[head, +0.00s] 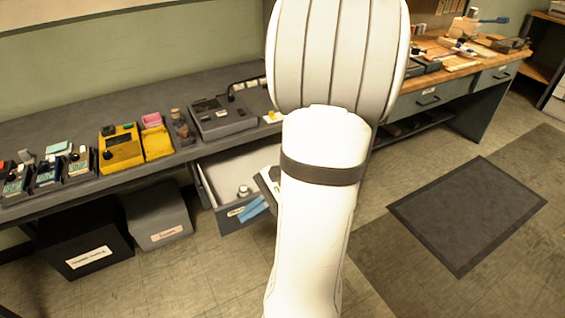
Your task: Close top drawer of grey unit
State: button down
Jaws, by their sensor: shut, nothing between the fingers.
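A grey drawer (205,186) stands pulled out under the long grey bench, left of my white arm. Its pale inside shows from above, with a small pale round item (244,191) and flat blue items (252,208) at its front end. A small white label is at the front. My arm covers the right part of the drawer and what lies behind it. A dark piece with a pale edge shows at the arm's left side; I cannot tell what it is. My gripper is not visible, so its place relative to the drawer cannot be told.
The grey bench top (75,127) holds a yellow case (121,148), a grey device (221,118) and several small items. A black bin (88,245) and a grey bin (158,219) stand below. A wooden-topped workbench (440,69) is at right. A dark mat (467,214) lies on open floor.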

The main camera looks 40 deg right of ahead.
jog(key=s+d+f+m+t+h+b, duration=0.1)
jog(key=d+f+m+t+h+b, duration=0.2)
jog(key=d+m+t, duration=0.4)
jog(key=s+d+f+m+t+h+b, duration=0.1)
jog(key=s+d+f+m+t+b, duration=0.15)
jog(key=d+f+m, duration=0.5)
jog(key=s+d+f+m+t+h+b, duration=0.35)
jog(key=s+d+m+h, duration=0.5)
jog(key=d, duration=0.45)
jog(key=w+d+n+h+b, duration=0.1)
jog(key=w+d+n, duration=0.1)
jog(key=w, duration=1.1)
jog(key=shift+d+f, duration=0.4)
jog(key=shift+d, duration=0.05)
jog(key=shift+w, duration=0.1)
